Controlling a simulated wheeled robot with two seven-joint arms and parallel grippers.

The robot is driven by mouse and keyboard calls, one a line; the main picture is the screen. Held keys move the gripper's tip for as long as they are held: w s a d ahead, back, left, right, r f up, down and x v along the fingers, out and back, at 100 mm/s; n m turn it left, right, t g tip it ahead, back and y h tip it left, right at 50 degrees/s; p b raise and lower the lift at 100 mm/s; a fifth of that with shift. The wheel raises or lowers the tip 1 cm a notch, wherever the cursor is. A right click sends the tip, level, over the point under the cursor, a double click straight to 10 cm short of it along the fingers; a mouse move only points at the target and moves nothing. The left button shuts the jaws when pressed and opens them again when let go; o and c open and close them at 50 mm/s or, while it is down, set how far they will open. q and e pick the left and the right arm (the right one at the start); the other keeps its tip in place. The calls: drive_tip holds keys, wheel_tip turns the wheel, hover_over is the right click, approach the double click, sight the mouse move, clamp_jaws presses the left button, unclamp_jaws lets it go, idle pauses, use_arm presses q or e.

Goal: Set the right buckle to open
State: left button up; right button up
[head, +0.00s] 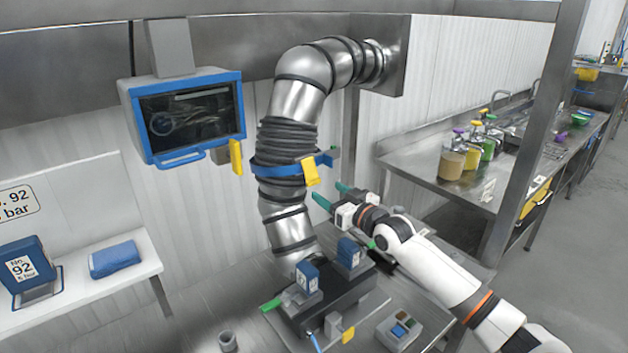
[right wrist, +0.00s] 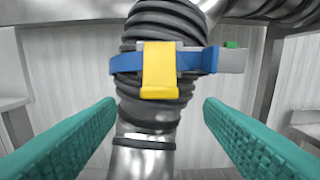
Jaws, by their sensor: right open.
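A blue strap with a yellow buckle lever (head: 311,172) wraps the ribbed dark section of a silver hose (head: 290,150). In the right wrist view the yellow lever (right wrist: 159,70) hangs down over the blue strap (right wrist: 127,62), with a grey end piece and green tab (right wrist: 231,45) to its right. My right gripper (head: 332,195) is open and empty, just below and right of the lever in the head view. Its teal fingers (right wrist: 160,112) are spread either side of the hose in the wrist view, apart from the lever. My left gripper is out of view.
A blue-framed window box (head: 187,76) hangs left of the hose, with another yellow tab (head: 236,157) near its right edge. A dark machine with blue blocks (head: 308,276) stands below. A steel counter (head: 410,166) with bottles stands right.

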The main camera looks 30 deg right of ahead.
sight(315, 184)
drive_tip(key=w, duration=0.5)
drive_tip(key=shift+w+a+p, duration=0.15)
drive_tip(key=shift+a+p, duration=0.1)
drive_tip(key=shift+p, duration=0.05)
drive_tip(key=shift+w, duration=0.6)
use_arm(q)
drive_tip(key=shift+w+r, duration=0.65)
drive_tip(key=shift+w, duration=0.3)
use_arm(e)
drive_tip(key=shift+w+f, duration=0.1)
drive_tip(key=shift+w, duration=0.25)
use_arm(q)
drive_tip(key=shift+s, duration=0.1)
use_arm(e)
drive_tip(key=shift+c, duration=0.2)
